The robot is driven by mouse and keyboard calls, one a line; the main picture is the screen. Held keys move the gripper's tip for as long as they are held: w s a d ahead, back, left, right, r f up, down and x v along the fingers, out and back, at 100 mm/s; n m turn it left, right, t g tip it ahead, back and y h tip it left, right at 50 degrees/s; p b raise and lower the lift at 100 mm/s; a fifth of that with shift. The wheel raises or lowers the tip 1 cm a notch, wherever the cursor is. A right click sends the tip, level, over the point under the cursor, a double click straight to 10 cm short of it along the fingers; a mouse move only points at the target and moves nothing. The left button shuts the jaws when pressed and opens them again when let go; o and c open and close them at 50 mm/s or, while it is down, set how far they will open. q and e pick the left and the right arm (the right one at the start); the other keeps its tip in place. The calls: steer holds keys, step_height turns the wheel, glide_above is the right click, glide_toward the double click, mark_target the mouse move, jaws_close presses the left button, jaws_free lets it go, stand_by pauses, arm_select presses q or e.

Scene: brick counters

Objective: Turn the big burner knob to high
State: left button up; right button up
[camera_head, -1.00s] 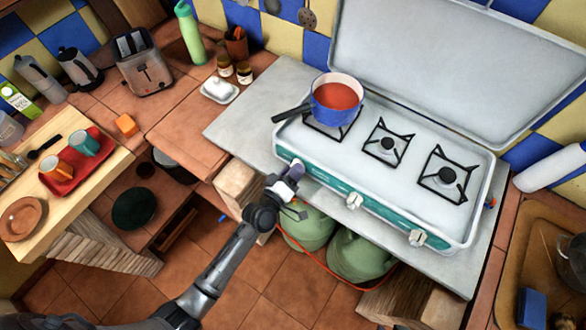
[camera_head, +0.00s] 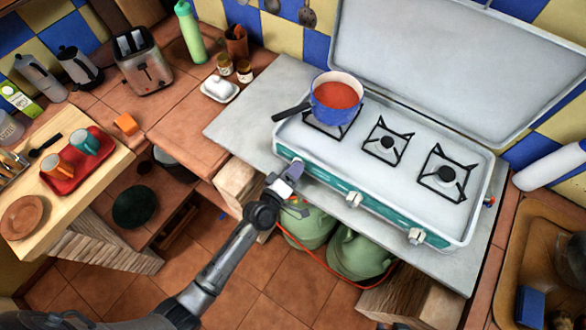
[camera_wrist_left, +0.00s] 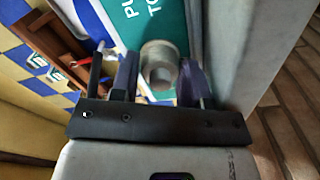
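My left gripper (camera_head: 290,174) is at the left end of the teal front panel (camera_head: 324,183) of the camping stove, below the blue pot. In the left wrist view its two dark purple fingers (camera_wrist_left: 159,80) stand on either side of a round pale knob (camera_wrist_left: 160,65), close against it; exact contact is hard to see. In the head view the gripper hides this knob. Two other pale knobs show on the panel, a middle one (camera_head: 354,199) and a right one (camera_head: 416,236). My right gripper is not in view.
A blue pot (camera_head: 324,108) with red contents sits on the left burner, its handle pointing left. The stove lid (camera_head: 430,60) is open. Green gas bottles (camera_head: 355,252) and a red hose are under the counter. A white butter dish (camera_head: 220,89) stands left of the stove.

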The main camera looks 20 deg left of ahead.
arm_select(q)
steer(key=o, duration=0.4)
steer(key=shift+f, duration=0.1)
stand_by(0.3)
